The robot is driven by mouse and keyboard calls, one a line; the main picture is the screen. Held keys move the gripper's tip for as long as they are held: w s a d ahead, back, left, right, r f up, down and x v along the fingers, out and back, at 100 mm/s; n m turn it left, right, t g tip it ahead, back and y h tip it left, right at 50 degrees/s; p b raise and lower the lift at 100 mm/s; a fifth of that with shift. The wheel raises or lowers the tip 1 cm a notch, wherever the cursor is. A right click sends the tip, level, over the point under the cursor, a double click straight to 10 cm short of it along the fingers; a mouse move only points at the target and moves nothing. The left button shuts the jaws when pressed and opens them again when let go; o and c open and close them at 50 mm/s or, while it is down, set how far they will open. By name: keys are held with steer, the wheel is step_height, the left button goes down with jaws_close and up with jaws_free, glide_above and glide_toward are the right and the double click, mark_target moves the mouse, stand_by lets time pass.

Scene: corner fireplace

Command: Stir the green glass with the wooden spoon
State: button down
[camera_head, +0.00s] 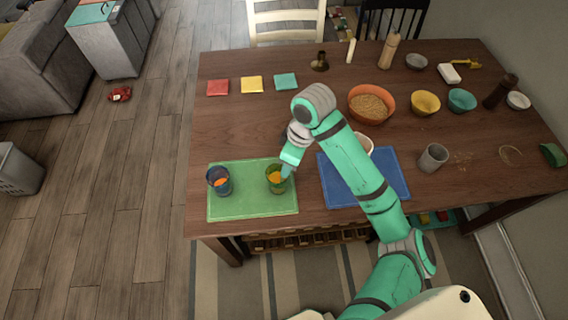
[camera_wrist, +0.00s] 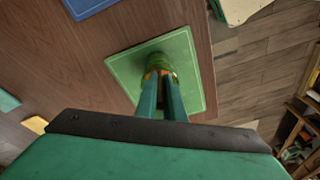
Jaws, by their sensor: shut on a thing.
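The green glass (camera_head: 276,180) stands upright on the right part of the green mat (camera_head: 252,208), with yellow-orange colour showing inside it. My gripper (camera_head: 287,170) points down at the glass's right rim. In the wrist view, the two fingers (camera_wrist: 161,84) come close together over the green glass (camera_wrist: 158,60), with a narrow gap between them. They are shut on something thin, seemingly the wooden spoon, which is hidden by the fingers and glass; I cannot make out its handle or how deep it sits.
A blue glass (camera_head: 219,187) with orange inside stands on the mat's left part. A blue mat (camera_head: 338,186) lies to the right, under my arm. Coloured squares, an orange bowl (camera_head: 372,92) and smaller bowls lie farther back. The table's front edge is close to the green mat.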

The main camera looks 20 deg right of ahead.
steer(key=shift+w+d, duration=0.25)
steer(key=shift+w, duration=0.1)
steer(key=shift+w+a, duration=0.1)
steer(key=shift+a, duration=0.4)
step_height(320, 180, up, 10)
steer(key=d, duration=0.2)
steer(key=shift+s+f, duration=0.2)
steer(key=shift+s, duration=0.1)
stand_by(0.4)
stand_by(0.6)
